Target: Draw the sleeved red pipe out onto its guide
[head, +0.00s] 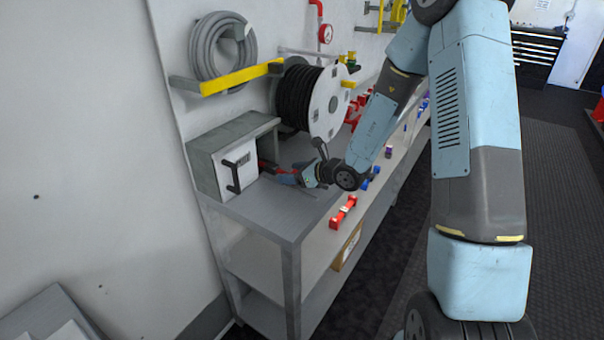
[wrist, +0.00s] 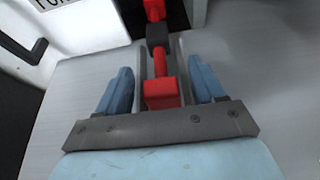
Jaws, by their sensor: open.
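The red pipe (wrist: 160,93) shows in the wrist view with a blocky red near end and a dark sleeve (wrist: 158,38) around it further up. Its far part runs into a dark opening at the top. Thin grey guide walls (wrist: 176,55) flank it. My gripper (wrist: 160,68) is open, its two blue fingers standing apart on either side of the red block, with gaps showing on both sides. In the head view my gripper (head: 290,178) is low over the bench, and a bit of the red pipe (head: 267,168) shows beside the grey box; the rest is hidden.
The grey box (head: 218,160) with a black handle stands on the bench (head: 260,212), left of my gripper. A black hose reel (head: 305,98) stands behind. A red fitting (head: 343,212) lies near the front edge, with blue fittings (head: 370,180) further along. The bench's left end is bare.

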